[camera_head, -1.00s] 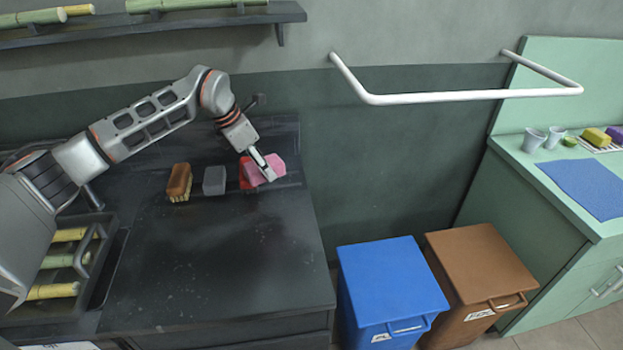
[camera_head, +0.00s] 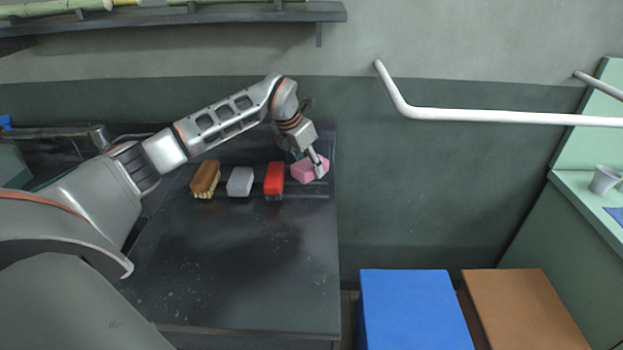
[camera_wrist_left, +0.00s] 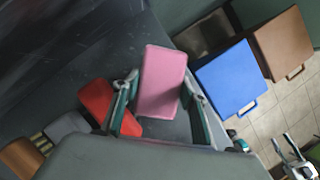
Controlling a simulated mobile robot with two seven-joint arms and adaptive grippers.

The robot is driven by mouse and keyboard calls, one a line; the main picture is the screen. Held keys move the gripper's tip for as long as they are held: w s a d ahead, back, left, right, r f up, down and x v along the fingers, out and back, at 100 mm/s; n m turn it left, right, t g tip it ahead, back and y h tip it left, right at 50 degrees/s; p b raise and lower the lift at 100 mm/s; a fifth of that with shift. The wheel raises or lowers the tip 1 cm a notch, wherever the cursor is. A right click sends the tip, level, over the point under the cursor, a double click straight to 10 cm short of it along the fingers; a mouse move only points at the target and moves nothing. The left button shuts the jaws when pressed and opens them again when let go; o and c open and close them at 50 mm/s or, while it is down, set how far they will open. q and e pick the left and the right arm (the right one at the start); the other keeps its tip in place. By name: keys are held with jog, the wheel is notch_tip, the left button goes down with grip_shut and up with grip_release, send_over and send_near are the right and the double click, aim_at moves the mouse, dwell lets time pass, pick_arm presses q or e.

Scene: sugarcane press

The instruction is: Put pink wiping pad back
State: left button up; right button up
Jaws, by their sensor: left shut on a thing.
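The pink wiping pad (camera_head: 304,171) is at the right end of a row of cleaning items at the back of the dark counter (camera_head: 250,270). My left gripper (camera_head: 318,170) is shut on it. The left wrist view shows the pink pad (camera_wrist_left: 160,80) between the two fingers (camera_wrist_left: 160,105). A red item (camera_head: 274,178) stands just left of the pad, then a grey block (camera_head: 240,182) and a brown brush (camera_head: 205,178). Whether the pad touches the counter is hard to tell.
A blue bin (camera_head: 412,310) and a brown bin (camera_head: 525,308) stand right of the counter. A white rail (camera_head: 490,116) is on the wall, and a shelf (camera_head: 200,17) hangs above. The counter's front is clear.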

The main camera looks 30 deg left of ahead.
pick_arm(q)
jog(key=shift+f, duration=2)
jog(key=shift+f, duration=0.5)
jog(key=shift+f, duration=0.15)
jog(key=o, duration=1.1)
jog(key=shift+c, duration=0.2)
jog(key=shift+r, duration=0.5)
jog(key=p+v, duration=0.1)
jog(key=v, duration=1.1)
jog(key=shift+s, duration=0.1)
